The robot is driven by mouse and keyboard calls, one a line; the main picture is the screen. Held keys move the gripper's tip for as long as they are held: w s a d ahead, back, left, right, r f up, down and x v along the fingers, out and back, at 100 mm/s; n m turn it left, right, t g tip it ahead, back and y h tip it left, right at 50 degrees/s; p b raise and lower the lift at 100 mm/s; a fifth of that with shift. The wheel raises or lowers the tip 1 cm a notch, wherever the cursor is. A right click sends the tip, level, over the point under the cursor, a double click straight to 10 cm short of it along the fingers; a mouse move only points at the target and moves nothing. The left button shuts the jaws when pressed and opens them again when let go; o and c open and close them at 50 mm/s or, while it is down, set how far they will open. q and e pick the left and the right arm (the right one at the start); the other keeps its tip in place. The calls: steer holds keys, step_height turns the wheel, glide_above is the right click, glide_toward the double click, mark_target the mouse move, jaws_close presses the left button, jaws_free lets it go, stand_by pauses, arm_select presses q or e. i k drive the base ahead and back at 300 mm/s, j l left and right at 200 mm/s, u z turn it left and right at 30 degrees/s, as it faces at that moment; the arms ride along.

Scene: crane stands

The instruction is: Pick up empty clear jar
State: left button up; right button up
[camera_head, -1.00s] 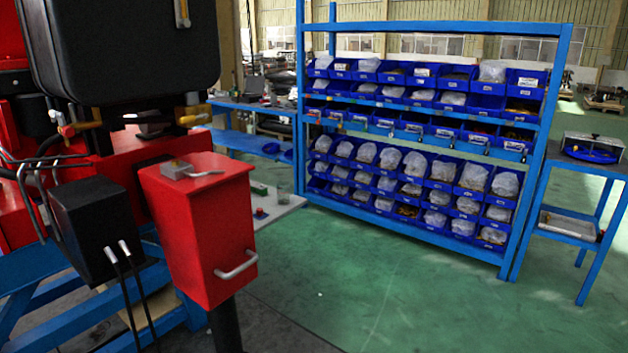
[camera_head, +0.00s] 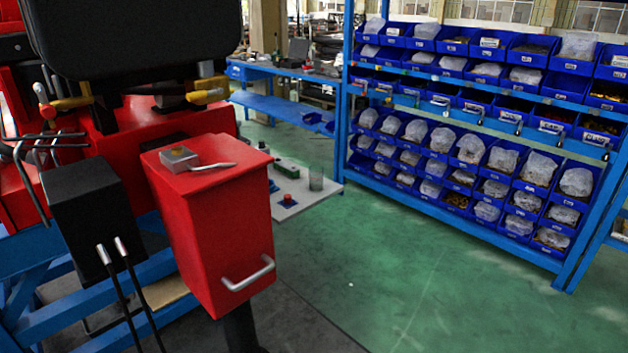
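A small clear, grey-looking jar (camera_head: 316,180) stands upright near the right end of a low grey-white surface, just behind and right of the red box. It looks empty, but it is too small to be sure. The surface (camera_head: 312,198) also holds a green item (camera_head: 287,168) and a small red and blue item (camera_head: 287,199). The red box hides the surface's left part. Neither of my grippers is in view.
A red box with a handle (camera_head: 212,220) and a black box (camera_head: 92,220) stand in front at left. A blue rack (camera_head: 395,200) with bins stands at right. A blue workbench (camera_head: 290,92) is behind. Green floor (camera_head: 420,285) is clear at centre.

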mark_target(316, 179)
steer(key=i+l+u, duration=0.1)
steer(key=u, duration=0.5)
steer(key=i+l+u, duration=0.2)
steer(key=l+u, duration=0.2)
steer(key=l, duration=0.25)
steer(key=i+l+u, duration=0.2)
steer(key=l, duration=0.15)
steer(key=i+l+u, duration=0.1)
steer(key=l, duration=0.6)
steer(key=i+l+u, duration=0.1)
steer(key=l, duration=0.55)
steer(key=i+l+u, duration=0.1)
steer(key=l, duration=1.2)
steer(key=i+l, duration=0.15)
steer(key=l, duration=0.5)
